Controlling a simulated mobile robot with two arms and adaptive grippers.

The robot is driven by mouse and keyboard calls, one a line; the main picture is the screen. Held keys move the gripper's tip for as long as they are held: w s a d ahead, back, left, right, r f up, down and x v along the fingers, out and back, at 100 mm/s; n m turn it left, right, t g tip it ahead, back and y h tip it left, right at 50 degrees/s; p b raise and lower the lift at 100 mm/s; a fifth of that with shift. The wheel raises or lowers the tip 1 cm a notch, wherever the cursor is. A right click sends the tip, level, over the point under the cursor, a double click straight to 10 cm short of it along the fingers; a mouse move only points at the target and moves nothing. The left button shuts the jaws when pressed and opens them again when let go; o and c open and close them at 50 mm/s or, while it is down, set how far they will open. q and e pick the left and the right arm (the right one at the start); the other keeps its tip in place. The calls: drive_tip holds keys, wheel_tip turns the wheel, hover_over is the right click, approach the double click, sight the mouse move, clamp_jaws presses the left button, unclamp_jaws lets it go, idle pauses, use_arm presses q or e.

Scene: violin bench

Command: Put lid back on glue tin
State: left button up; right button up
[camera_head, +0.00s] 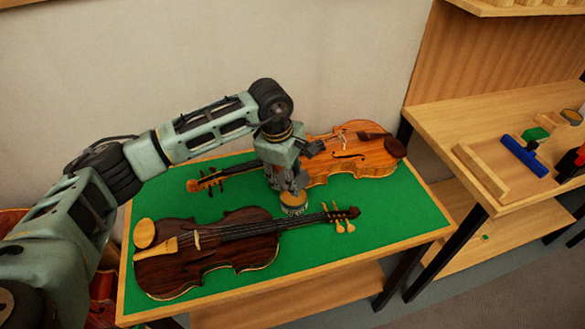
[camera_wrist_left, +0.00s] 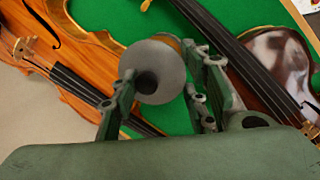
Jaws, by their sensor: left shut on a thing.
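My left gripper (camera_head: 289,183) points down over the green mat, between the two violins. In the left wrist view its fingers (camera_wrist_left: 165,92) are closed around a round grey lid (camera_wrist_left: 168,88) with a dark round middle. An amber-coloured edge, apparently the glue tin (camera_wrist_left: 174,42), shows just behind the lid. In the head view the tin (camera_head: 293,209) stands on the mat right under the gripper, with a yellowish band and a pale lower part. I cannot tell whether lid and tin touch. My right gripper is not in view.
A dark violin (camera_head: 215,250) lies in front of the tin, its scroll close by. An orange violin (camera_head: 350,157) lies behind. The green mat (camera_head: 415,215) is bare at the right. A wooden bench (camera_head: 440,125) with a blue tool (camera_head: 524,156) stands further right.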

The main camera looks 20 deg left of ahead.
use_arm(q)
wheel_tip(320, 180, down, 3)
drive_tip(key=shift+r+b, duration=0.15)
drive_tip(key=shift+b, duration=0.35)
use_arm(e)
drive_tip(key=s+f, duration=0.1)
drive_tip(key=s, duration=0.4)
use_arm(q)
wheel_tip(320, 180, down, 3)
drive_tip(key=shift+b, duration=1.1)
drive_tip(key=shift+w, duration=0.1)
drive_tip(key=shift+b, duration=0.35)
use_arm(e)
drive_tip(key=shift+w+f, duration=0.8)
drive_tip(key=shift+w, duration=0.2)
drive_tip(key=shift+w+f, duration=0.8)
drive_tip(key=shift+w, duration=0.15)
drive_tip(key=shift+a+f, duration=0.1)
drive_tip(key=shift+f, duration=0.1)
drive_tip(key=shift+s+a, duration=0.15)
